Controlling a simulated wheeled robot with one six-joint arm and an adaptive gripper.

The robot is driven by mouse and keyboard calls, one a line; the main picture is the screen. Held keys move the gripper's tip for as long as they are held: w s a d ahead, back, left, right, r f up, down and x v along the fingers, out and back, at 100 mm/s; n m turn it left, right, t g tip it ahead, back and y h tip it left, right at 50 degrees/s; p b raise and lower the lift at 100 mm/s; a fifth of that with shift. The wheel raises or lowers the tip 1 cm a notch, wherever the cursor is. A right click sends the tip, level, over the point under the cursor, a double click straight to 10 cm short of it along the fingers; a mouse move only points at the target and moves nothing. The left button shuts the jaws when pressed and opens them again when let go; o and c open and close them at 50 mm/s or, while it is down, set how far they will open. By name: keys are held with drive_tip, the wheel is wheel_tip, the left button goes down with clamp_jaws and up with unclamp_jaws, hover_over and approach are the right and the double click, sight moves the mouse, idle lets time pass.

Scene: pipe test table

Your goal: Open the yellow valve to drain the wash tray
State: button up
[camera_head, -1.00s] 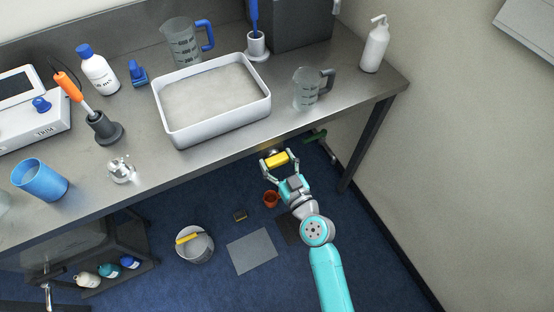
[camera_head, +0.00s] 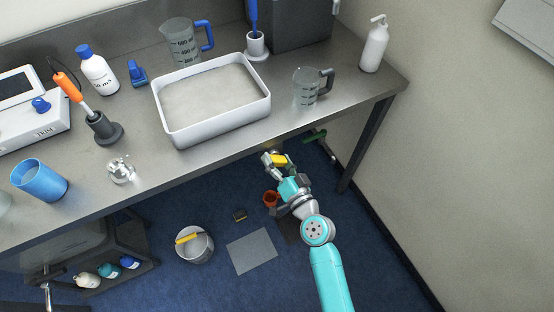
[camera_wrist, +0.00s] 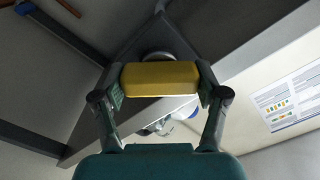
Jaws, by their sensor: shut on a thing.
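The yellow valve handle (camera_head: 280,159) sits just under the front edge of the table, below the wash tray. My gripper (camera_head: 275,162) is shut on it, one finger on each side. In the wrist view the handle (camera_wrist: 160,79) lies crosswise between both finger pads of my gripper (camera_wrist: 160,84), touching them. A round metal part shows behind the handle; the rest of the valve is hidden. The white wash tray (camera_head: 222,126) stands on the table and holds a pale grey, cloudy fill.
A measuring jug (camera_head: 306,90) stands right of the tray, near the table's front edge. A table leg (camera_head: 362,147) is right of my arm.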

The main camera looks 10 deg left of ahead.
drive_tip(key=m, duration=0.4)
drive_tip(key=shift+m, duration=0.3)
drive_tip(key=shift+d+f+m, duration=0.1)
drive_tip(key=shift+m, duration=2.5)
drive_tip(key=o, duration=1.2)
drive_tip(key=shift+c, duration=0.2)
drive_tip(key=v, duration=1.2)
drive_tip(key=shift+w, duration=0.1)
